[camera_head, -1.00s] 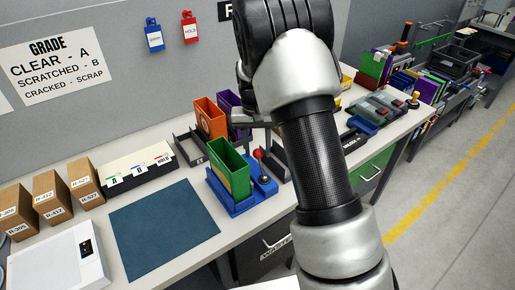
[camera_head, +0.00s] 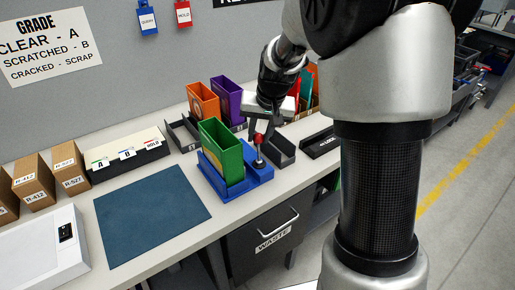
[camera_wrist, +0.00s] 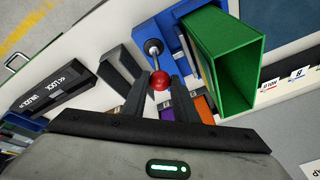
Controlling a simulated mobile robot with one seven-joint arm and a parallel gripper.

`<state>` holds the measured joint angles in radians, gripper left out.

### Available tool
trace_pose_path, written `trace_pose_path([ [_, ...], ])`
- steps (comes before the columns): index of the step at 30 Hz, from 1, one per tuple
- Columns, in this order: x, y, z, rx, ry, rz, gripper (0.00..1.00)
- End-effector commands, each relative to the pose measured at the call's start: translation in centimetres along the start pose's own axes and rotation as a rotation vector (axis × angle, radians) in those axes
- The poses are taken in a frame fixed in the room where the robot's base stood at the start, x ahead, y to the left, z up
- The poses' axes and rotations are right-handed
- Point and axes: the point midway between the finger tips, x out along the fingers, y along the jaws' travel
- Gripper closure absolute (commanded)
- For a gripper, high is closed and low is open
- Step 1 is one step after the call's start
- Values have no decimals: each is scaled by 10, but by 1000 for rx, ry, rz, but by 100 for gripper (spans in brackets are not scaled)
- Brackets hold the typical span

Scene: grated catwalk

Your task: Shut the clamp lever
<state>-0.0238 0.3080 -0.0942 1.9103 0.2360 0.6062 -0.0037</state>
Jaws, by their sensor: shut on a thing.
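The clamp is a blue fixture (camera_head: 222,182) on the bench, with a green open-topped bin (camera_head: 221,150) seated in it. Its lever has a metal shaft (camera_wrist: 153,47) and a red ball knob (camera_head: 258,138), and stands roughly upright at the right of the green bin in the head view. My gripper (camera_head: 261,128) reaches down over the knob. In the wrist view, the red knob (camera_wrist: 160,81) sits between the two dark fingertips of my gripper (camera_wrist: 160,86), which is shut on it. The lever's foot is small and partly hidden in the head view.
Orange (camera_head: 203,102) and purple (camera_head: 227,98) bins stand behind the clamp. A dark block marked LOCK and UNLOCK (camera_wrist: 62,92) lies nearby. A blue mat (camera_head: 150,220) lies clear at the left; a waste drawer (camera_head: 270,232) is below the bench edge.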

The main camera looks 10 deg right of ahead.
Motion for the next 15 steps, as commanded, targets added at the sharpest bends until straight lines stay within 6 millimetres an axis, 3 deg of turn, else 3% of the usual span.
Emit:
trace_pose_path([
  [1, 11, 7, 7, 7, 39, -23, 96],
  [9, 4, 20, 25, 17, 208, -142, 96],
  [15, -1, 25, 34, 12, 204, -144, 96],
])
